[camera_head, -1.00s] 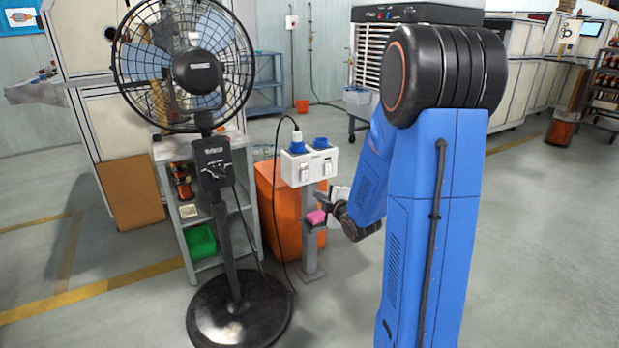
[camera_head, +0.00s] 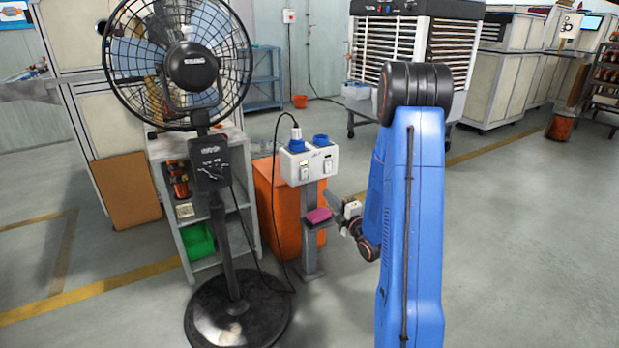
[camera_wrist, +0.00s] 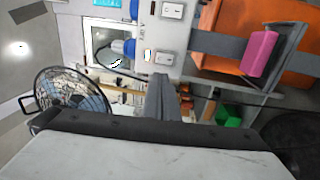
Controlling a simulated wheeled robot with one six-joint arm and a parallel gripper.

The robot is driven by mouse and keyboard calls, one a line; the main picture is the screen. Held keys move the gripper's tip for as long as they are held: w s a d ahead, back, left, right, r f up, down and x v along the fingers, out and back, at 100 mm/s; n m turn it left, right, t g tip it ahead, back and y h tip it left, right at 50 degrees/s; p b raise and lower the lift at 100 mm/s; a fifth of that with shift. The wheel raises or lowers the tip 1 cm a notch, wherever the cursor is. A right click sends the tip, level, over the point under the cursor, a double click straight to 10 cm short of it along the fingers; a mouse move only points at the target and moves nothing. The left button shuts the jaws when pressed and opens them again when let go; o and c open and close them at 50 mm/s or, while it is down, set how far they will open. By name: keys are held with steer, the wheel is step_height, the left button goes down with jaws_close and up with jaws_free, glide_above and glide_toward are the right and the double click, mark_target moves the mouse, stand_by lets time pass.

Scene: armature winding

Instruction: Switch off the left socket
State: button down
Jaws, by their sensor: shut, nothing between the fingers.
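The white socket box (camera_head: 309,163) stands on a grey post, with two blue sockets on top and a switch below each. A plug with a black cable is in the left socket (camera_head: 297,145); the left switch (camera_head: 305,172) is on the front face. In the wrist view the picture is turned sideways, and the left switch (camera_wrist: 166,57) is the lower one. My gripper (camera_wrist: 163,82) is shut and empty, its tip pointing toward that switch; contact cannot be told. In the head view my gripper (camera_head: 333,200) is right of the post, below the box.
A pink block (camera_head: 318,216) sits on the post's bracket. A standing fan (camera_head: 193,70) is at the left, its cable hanging near the post. A grey shelf (camera_head: 205,205) and an orange bin (camera_head: 272,205) are behind.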

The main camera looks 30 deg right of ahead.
mark_target(305, 171)
steer(key=w, duration=0.4)
steer(key=w+r, duration=0.1)
steer(key=w, duration=0.8)
steer(key=shift+w+a+r, duration=0.25)
steer(key=shift+w+r, duration=0.1)
steer(key=shift+w, duration=0.05)
steer(key=shift+w+r, duration=0.2)
steer(key=shift+w, duration=0.05)
